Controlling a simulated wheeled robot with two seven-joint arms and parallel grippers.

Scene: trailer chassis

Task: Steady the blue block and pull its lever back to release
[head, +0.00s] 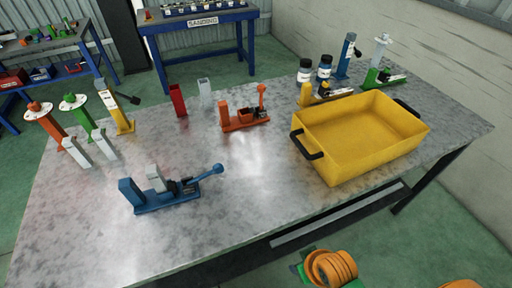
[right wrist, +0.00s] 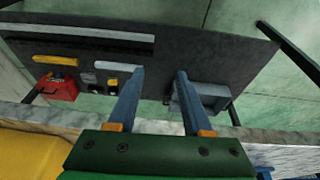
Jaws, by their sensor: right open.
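The blue block (head: 150,205) is a long blue base on the near left part of the metal table in the head view. It has a blue upright at its left end and a pale grey piece (head: 155,178) standing in its middle. Its lever (head: 213,170) has a blue ball end and points right and slightly up from a dark clamp part. My right gripper (right wrist: 161,72) shows in the right wrist view with its two blue fingers apart and nothing between them. It is away from the blue block, which I cannot make out there. My left gripper is not in view.
A yellow bin (head: 335,165) with black handles stands on the table's right. An orange lever fixture (head: 238,126) sits behind the blue block. Several upright coloured posts stand at the table's left. The metal table (head: 255,190) is bare right of the blue block.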

